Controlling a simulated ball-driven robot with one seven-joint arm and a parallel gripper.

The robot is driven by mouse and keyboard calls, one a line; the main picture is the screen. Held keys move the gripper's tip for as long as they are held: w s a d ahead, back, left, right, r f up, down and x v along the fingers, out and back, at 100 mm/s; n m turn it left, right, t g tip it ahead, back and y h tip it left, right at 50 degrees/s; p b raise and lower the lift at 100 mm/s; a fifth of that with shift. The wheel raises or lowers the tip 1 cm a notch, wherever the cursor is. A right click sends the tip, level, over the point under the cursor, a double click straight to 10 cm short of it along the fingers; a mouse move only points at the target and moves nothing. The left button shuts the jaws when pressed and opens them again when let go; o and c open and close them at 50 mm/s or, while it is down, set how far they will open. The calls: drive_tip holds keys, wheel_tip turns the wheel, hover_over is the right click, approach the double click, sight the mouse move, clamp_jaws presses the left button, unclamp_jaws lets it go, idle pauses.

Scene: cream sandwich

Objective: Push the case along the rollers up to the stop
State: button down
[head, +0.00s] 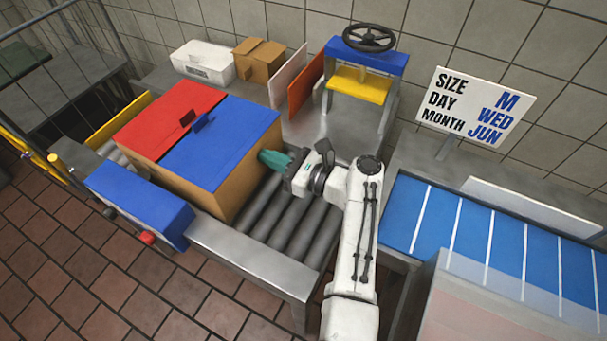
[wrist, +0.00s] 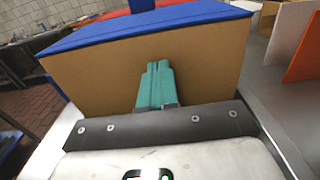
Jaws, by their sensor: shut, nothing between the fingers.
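The case (head: 248,170) is a brown carton with one red and one blue top flap, sitting upright on the grey rollers (head: 290,225). Its plain brown side faces my gripper and also fills the middle of the wrist view (wrist: 95,80). My gripper (head: 264,158) has teal fingers, shut together and empty, pointing at that side below the blue flap. The fingertips (wrist: 157,66) look to be against the cardboard or very near it; contact is not certain. A yellow plate (head: 118,118), perhaps the stop, stands beyond the far side of the case.
A blue box with a red button (head: 147,237) is on the near side of the conveyor. A white bin (head: 203,62), a small carton (head: 259,60) and a blue-yellow stand with a handwheel (head: 369,37) line the back. Bare rollers lie behind my gripper.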

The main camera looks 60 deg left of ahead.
sight(203, 130)
drive_tip(key=b+x, duration=0.4)
drive_tip(key=x, duration=0.2)
drive_tip(key=b+x, duration=0.4)
drive_tip(key=x, duration=0.2)
drive_tip(key=b+x, duration=0.4)
drive_tip(key=x, duration=0.2)
drive_tip(key=shift+w+f, duration=0.15)
drive_tip(key=shift+f, duration=0.2)
drive_tip(key=shift+s+a+r+b, duration=0.15)
drive_tip(key=shift+s+a+b, duration=0.2)
drive_tip(key=shift+a+b, duration=0.3)
drive_tip(key=shift+a+r, duration=0.1)
drive_tip(key=shift+r, duration=0.1)
drive_tip(key=shift+s, duration=0.1)
